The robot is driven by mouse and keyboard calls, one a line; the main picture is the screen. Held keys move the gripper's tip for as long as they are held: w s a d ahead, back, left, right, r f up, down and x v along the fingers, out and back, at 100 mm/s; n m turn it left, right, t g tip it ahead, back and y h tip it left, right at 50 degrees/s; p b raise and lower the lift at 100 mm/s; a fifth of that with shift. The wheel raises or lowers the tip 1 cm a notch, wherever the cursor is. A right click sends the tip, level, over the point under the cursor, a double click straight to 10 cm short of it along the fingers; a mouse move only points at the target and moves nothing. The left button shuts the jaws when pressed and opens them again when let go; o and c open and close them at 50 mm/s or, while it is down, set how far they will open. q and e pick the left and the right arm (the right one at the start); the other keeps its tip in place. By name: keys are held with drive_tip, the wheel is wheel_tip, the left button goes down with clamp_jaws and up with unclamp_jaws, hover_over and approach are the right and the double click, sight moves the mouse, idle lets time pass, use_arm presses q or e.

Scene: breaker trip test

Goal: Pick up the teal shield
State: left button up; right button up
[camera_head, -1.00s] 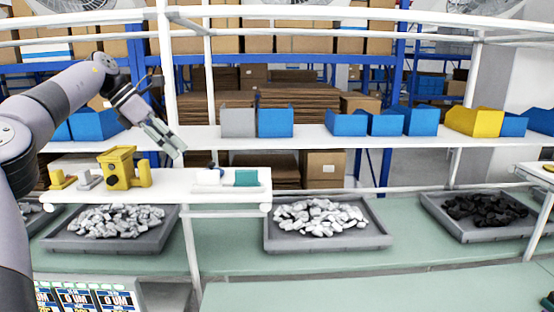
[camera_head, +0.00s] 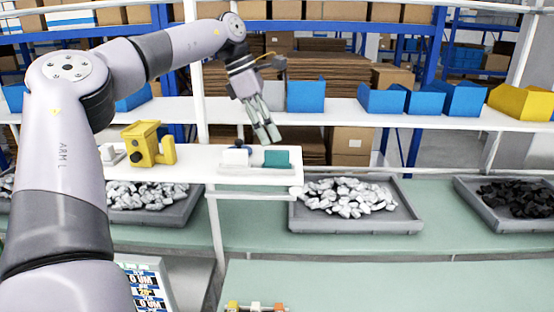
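The teal shield (camera_head: 277,158) is a small teal block at the right end of the white raised shelf (camera_head: 205,171). It sits on a pale holder (camera_head: 247,168), beside a white piece with a dark knob (camera_head: 235,156). My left gripper (camera_head: 266,137) points down just above and slightly left of the teal shield, apart from it as far as I can see. Its fingers look a little apart, with nothing between them. My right gripper is not in view.
A yellow device (camera_head: 147,145) stands on the same shelf to the left. Blue bins (camera_head: 306,97) line the shelf behind. A grey tray of white pieces (camera_head: 398,216) and a tray of black pieces (camera_head: 483,212) lie on the green bench. The bench front is mostly clear.

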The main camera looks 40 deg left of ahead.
sight(276, 151)
use_arm(q)
drive_tip(key=shift+d+f, duration=0.3)
drive_tip(key=shift+f, duration=0.25)
drive_tip(key=shift+w+f+p, duration=0.1)
drive_tip(key=shift+f+p, duration=0.15)
drive_tip(key=shift+p, duration=0.2)
drive_tip(key=p+x, duration=0.1)
drive_tip(key=x, duration=0.2)
drive_tip(key=p+x, duration=0.1)
drive_tip(key=shift+a+f+p, duration=0.25)
drive_tip(key=shift+p, duration=0.05)
drive_tip(key=shift+f, duration=0.2)
drive_tip(key=shift+d, duration=0.1)
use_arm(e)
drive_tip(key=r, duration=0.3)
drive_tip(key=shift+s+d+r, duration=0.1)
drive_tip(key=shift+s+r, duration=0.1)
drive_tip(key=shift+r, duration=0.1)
use_arm(q)
drive_tip(key=shift+c, duration=0.4)
clamp_jaws()
